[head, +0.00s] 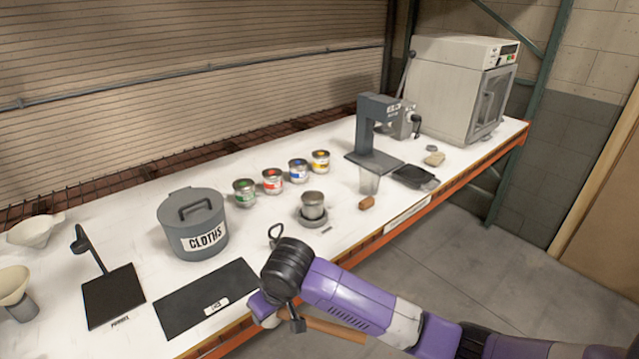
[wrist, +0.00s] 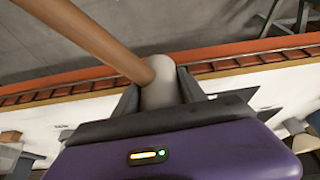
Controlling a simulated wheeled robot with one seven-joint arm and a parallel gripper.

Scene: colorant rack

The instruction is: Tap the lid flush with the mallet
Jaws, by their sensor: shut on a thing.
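My gripper (head: 281,321) is at the front edge of the bench, shut on the mallet. In the wrist view the mallet's pale grey head (wrist: 160,90) sits between the two fingers, and its wooden handle (wrist: 97,40) slants up to the left. In the head view the handle (head: 336,329) points right, below my arm. A small metal can (head: 313,199) stands upright on a round grey base (head: 314,219) mid-bench, behind and apart from my gripper. I cannot tell whether a lid is on it or how it sits.
Several paint cans (head: 272,183) stand in a row behind the metal can. A grey CLOTHS bin (head: 192,225) is left of them, with a dark mat (head: 190,302) in front. A stand (head: 374,135), clear cup (head: 369,181) and brown block (head: 367,203) are to the right.

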